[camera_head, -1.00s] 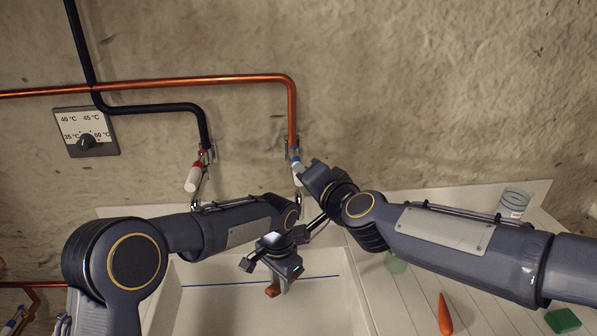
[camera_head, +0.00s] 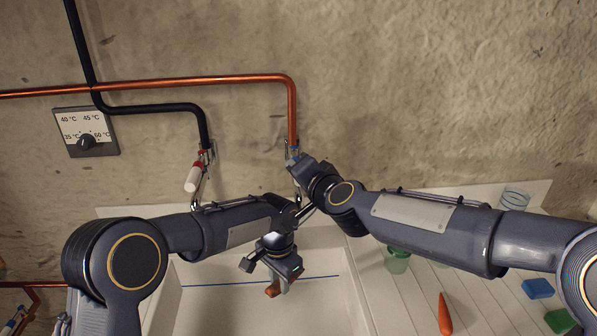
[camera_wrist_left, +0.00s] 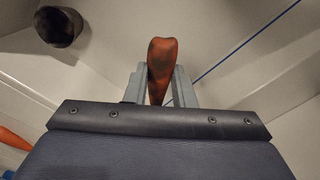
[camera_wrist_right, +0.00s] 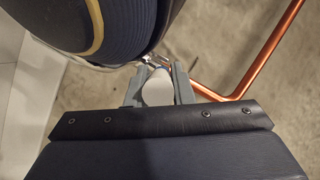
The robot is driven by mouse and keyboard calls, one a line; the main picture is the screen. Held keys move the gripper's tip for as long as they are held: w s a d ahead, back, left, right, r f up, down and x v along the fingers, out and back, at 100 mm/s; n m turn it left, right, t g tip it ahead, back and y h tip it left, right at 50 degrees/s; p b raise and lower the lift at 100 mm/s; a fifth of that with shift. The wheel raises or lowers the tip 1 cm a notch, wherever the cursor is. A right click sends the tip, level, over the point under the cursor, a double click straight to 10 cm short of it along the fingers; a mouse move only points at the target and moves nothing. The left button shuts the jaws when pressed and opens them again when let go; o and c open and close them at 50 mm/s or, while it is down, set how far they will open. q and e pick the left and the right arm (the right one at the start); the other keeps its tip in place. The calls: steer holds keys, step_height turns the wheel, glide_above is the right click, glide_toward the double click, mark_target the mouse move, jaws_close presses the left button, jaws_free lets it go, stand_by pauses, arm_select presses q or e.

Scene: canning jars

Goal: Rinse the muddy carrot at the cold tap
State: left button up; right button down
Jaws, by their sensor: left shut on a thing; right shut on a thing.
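The muddy carrot (camera_wrist_left: 162,62) is orange with dark smears. My left gripper (camera_wrist_left: 160,88) is shut on it over the white sink (camera_head: 330,312); the carrot's tip also shows low in the head view (camera_head: 272,290). The cold tap (camera_head: 293,154), with a blue band, is on the wall at the end of the copper pipe. My right gripper (camera_wrist_right: 157,88) is shut on its white handle (camera_wrist_right: 157,90). In the head view that gripper mostly hides the handle. I cannot tell whether water runs; my arms cover much of the spout.
The drainboard at right holds another carrot (camera_head: 444,315), a green-tinted jar (camera_head: 397,262), a clear glass (camera_head: 515,199), a blue block (camera_head: 537,288) and a green block (camera_head: 560,320).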

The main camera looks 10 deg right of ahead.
steer(key=shift+d+f+n+g+y, duration=0.2)
steer(key=shift+d+n+g+y, duration=0.5)
steer(key=shift+d+n+y, duration=0.5)
steer(key=shift+a, duration=0.2)
steer(key=shift+r+y, duration=0.1)
steer(key=shift+y, duration=0.2)
steer(key=c, duration=1.5)
jaws_free()
steer(key=shift+c, duration=0.2)
